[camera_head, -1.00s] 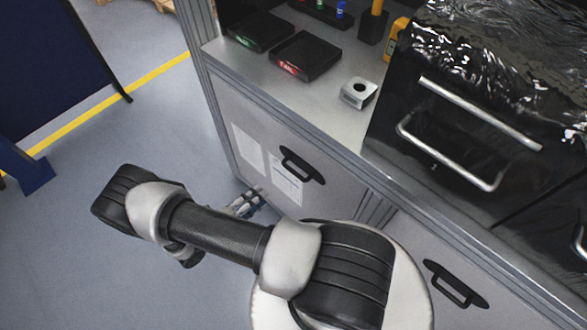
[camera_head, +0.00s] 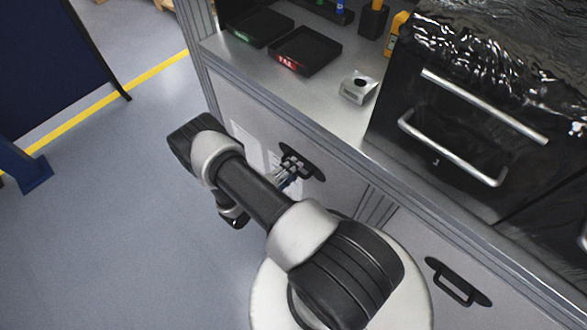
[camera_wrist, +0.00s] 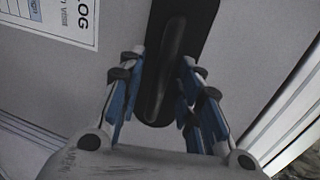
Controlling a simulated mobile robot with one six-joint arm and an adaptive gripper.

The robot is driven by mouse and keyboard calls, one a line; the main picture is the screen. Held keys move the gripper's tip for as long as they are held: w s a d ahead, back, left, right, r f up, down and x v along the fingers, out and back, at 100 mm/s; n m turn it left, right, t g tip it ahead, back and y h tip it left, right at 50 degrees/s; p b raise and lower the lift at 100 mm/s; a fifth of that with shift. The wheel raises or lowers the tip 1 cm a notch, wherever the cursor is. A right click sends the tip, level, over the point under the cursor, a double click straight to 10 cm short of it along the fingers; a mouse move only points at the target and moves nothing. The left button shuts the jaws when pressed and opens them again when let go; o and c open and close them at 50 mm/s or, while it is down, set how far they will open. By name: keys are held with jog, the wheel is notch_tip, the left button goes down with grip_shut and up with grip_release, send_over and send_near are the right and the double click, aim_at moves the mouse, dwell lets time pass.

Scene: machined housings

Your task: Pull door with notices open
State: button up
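The door with notices (camera_head: 335,197) is a grey cabinet door below the worktop, flat in line with the cabinet front. White notice sheets (camera_head: 243,138) are fixed on it; one with printed text (camera_wrist: 62,18) shows in the wrist view. Its black handle (camera_head: 302,160) is a bar on a dark plate and also shows in the wrist view (camera_wrist: 172,60). My gripper (camera_head: 290,176) is at the handle. In the wrist view its blue-padded fingers (camera_wrist: 160,90) stand apart, one on each side of the handle bar, with gaps visible. My arm hides part of the door.
A second door with a black handle (camera_head: 459,282) is at the lower right. The worktop (camera_head: 330,107) above carries dark trays (camera_head: 305,50), a small metal housing (camera_head: 358,86) and a black cabinet with metal bars (camera_head: 450,130). The floor (camera_head: 110,220) on the left is clear.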

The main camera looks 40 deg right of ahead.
jog(key=shift+d, duration=0.45)
grip_shut()
dwell(0.6)
